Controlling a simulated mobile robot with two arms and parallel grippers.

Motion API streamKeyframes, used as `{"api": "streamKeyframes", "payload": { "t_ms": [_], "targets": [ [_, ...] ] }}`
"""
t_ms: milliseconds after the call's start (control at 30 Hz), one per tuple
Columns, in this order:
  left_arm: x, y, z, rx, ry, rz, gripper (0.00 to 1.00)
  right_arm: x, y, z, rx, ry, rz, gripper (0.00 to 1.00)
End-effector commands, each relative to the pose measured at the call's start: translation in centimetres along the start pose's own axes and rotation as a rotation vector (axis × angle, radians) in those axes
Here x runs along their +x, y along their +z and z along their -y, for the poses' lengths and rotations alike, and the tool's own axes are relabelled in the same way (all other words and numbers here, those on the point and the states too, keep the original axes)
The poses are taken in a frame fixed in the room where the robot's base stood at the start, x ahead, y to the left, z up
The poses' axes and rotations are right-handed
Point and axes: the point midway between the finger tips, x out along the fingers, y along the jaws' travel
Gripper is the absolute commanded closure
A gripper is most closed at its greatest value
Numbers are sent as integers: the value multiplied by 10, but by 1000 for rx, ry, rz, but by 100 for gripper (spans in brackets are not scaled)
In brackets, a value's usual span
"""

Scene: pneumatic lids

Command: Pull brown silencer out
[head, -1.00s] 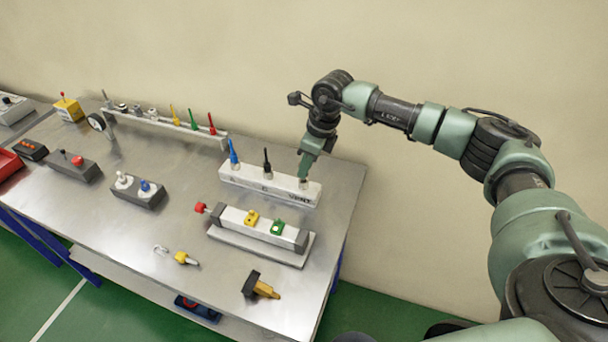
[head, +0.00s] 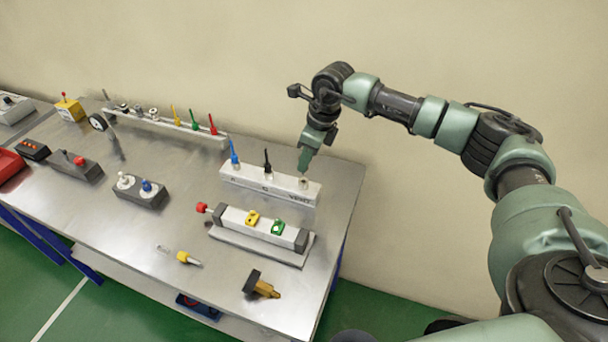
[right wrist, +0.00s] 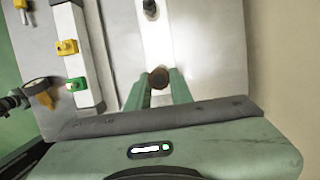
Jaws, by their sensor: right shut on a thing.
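The brown silencer (right wrist: 159,77) shows in the right wrist view as a round brown end between the two fingers. My right gripper (right wrist: 158,88) is shut on it. In the head view my right gripper (head: 304,169) points down just above the right end of the white block (head: 262,188), over the port marked VENT. The fingers hide the silencer in the head view. I cannot tell how far it stands out of the port. My left gripper is not in view.
Blue (head: 233,152) and black (head: 267,160) fittings stand in the same block. In front lies a cylinder (head: 262,228) with yellow and green fittings. A rack (head: 165,125) with several fittings stands at the back left. The bench's right edge is close to the block.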

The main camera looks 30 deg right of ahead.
Motion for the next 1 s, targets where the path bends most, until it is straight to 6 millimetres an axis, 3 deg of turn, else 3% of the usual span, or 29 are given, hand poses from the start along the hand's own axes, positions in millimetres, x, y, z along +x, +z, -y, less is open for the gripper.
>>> {"api": "streamKeyframes", "payload": {
  "t_ms": [500, 1000],
  "targets": [
    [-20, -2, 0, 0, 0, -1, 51, -36, 9, 0, 0, 0, 0, 100],
    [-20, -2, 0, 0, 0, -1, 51, -36, 9, 0, 0, 0, 0, 100]
  ]
}}
